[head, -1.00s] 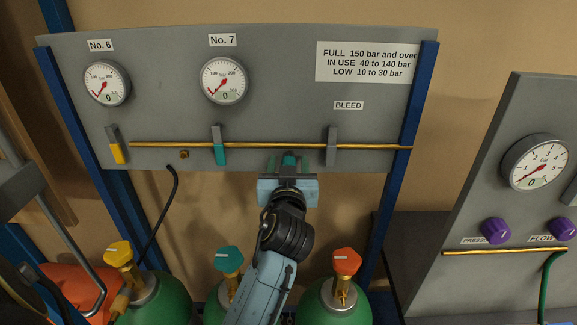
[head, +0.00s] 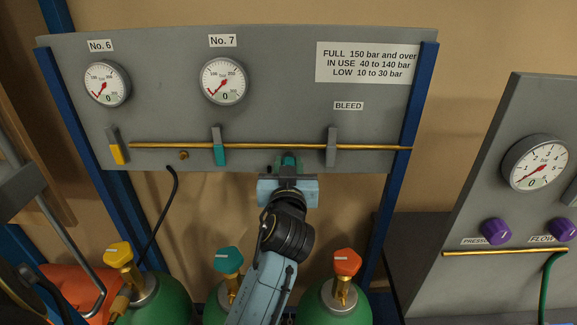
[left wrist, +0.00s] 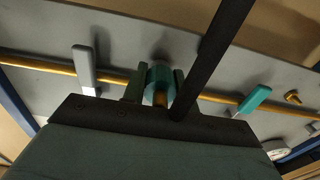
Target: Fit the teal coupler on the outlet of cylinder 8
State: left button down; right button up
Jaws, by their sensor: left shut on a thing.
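The teal coupler (head: 289,161) is at the lower edge of the grey panel, just below the brass pipe. My left gripper (head: 288,165) reaches up from below and is shut on it. In the left wrist view the teal coupler (left wrist: 158,79) sits between the two fingers, with a brass-coloured piece below it. Whether it still touches the panel is unclear. Three green cylinders stand below, with a yellow knob (head: 118,254), a teal knob (head: 229,260) and an orange knob (head: 346,262). No number 8 is readable, and my arm partly covers the middle cylinder. My right gripper is not in view.
The panel (head: 270,80) carries gauges No. 6 (head: 106,83) and No. 7 (head: 223,81), levers and a brass pipe (head: 280,146). A black hose (head: 160,222) hangs at left. Blue posts flank the panel. A second panel with purple knobs (head: 496,231) stands at right.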

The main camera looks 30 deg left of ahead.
pick_arm(q)
jog(key=shift+s, duration=0.1)
jog(key=shift+b+v, duration=0.4)
jog(key=shift+v, duration=2)
